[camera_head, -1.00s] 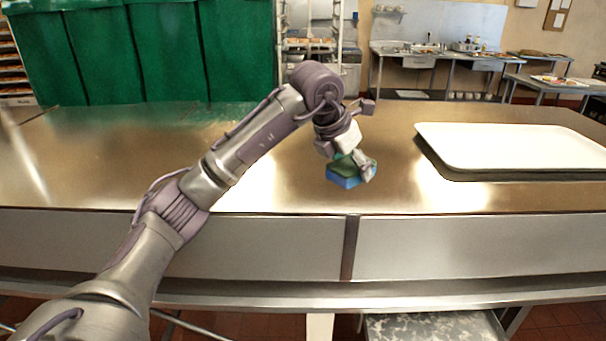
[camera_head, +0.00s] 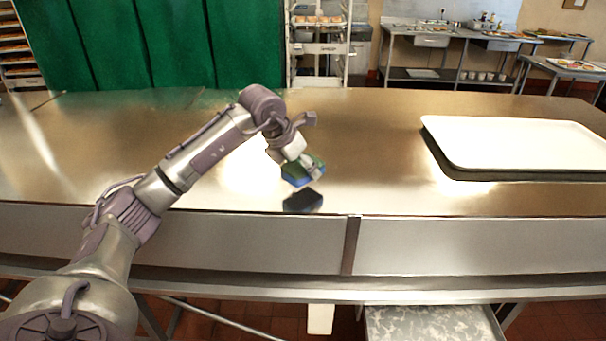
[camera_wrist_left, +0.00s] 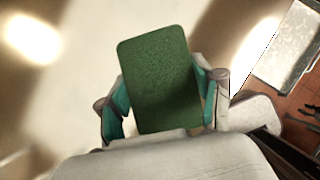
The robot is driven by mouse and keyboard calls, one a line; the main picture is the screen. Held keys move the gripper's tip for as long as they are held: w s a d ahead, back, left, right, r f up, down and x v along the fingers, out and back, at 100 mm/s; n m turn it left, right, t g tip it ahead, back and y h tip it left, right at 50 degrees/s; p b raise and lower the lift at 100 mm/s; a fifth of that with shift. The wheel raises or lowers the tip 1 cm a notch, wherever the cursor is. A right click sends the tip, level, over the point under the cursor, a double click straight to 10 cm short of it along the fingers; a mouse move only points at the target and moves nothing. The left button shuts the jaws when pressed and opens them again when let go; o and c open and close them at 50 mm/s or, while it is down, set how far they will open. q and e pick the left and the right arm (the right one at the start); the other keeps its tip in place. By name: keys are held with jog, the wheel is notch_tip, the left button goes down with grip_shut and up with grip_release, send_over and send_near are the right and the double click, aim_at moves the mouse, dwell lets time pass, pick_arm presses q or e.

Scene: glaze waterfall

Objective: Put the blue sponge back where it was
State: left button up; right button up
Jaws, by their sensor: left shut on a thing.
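The blue sponge (camera_head: 297,178) has a blue body and a green top face. It is in the middle of the head view, above the metal counter (camera_head: 380,185). My left gripper (camera_head: 305,163) is shut on it from above. A dark reflection or shadow lies on the counter just below the sponge, with a small gap, so it appears held clear of the surface. In the left wrist view the green face of the sponge (camera_wrist_left: 160,75) sits between the two teal-padded fingers of my left gripper (camera_wrist_left: 162,98). My right gripper is not in view.
A large white tray (camera_head: 515,145) lies on the counter at the right. The counter around the sponge is bare. Green curtains (camera_head: 150,45), a rack (camera_head: 318,45) and work tables (camera_head: 455,40) stand behind.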

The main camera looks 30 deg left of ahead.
pick_arm(q)
notch_tip(320, 180, down, 2)
jog(key=shift+s+f+p, duration=0.15)
jog(key=shift+f+p, duration=0.05)
jog(key=shift+p, duration=0.35)
jog(key=shift+f, duration=0.7)
jog(key=o, duration=1)
jog(key=shift+r, duration=0.5)
jog(key=b+v, duration=0.3)
jog(key=v, duration=0.8)
jog(key=shift+s+r, duration=0.15)
jog(key=shift+s, duration=0.05)
